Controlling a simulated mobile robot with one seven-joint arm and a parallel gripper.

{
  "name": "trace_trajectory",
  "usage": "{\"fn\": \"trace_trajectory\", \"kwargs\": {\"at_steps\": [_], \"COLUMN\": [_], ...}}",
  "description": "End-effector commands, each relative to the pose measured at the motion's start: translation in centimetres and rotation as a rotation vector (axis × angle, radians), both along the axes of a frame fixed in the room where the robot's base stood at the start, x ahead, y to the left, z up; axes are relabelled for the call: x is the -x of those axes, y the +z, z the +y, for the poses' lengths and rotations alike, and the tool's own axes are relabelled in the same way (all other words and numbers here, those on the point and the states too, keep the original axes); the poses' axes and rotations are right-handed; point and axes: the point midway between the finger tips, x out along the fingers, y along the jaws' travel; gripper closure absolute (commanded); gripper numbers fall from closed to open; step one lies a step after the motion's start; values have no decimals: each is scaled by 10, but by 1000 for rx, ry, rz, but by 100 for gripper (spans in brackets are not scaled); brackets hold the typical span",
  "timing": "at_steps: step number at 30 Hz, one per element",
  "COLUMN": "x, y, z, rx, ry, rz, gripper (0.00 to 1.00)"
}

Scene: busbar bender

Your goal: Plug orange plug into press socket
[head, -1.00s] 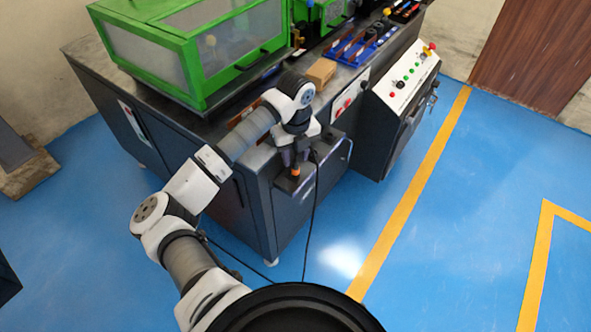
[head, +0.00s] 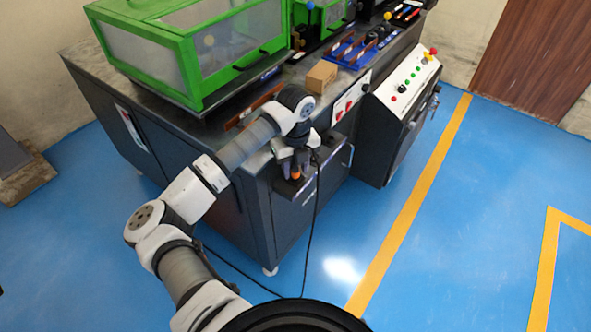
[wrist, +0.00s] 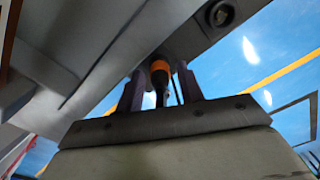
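The orange plug (head: 295,173) stands at a small dark ledge on the bench's near side; it also shows in the wrist view (wrist: 160,70) with a black body. My gripper (head: 293,168) is over it, pointing down. In the wrist view my gripper's two fingers (wrist: 161,80) are on either side of the plug, with narrow gaps seeming to show, so it looks open around it. A round socket-like opening (wrist: 221,14) is in a grey surface close by; I cannot tell whether it is the press socket. The plug's lower end is hidden.
A black cable (head: 316,200) hangs from the gripper area to the floor. The bench carries a green-framed enclosure (head: 190,60) and a cardboard box (head: 321,76). A sloped control panel (head: 408,80) stands at right. The blue floor (head: 470,230) is clear.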

Motion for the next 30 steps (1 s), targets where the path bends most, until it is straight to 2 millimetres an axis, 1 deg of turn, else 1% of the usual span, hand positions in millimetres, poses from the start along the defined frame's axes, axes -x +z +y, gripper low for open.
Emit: {"fn": "trace_trajectory", "kwargs": {"at_steps": [3,9,11,12,20,30], "x": [0,0,0,0,0,0], "y": [0,0,0,0,3,13], "z": [0,0,0,0,0,0], "rx": [0,0,0,0,1,1], "ry": [0,0,0,0,0,0], "rz": [0,0,0,0,0,-1], "gripper": [64,90,98,100,100,100]}}
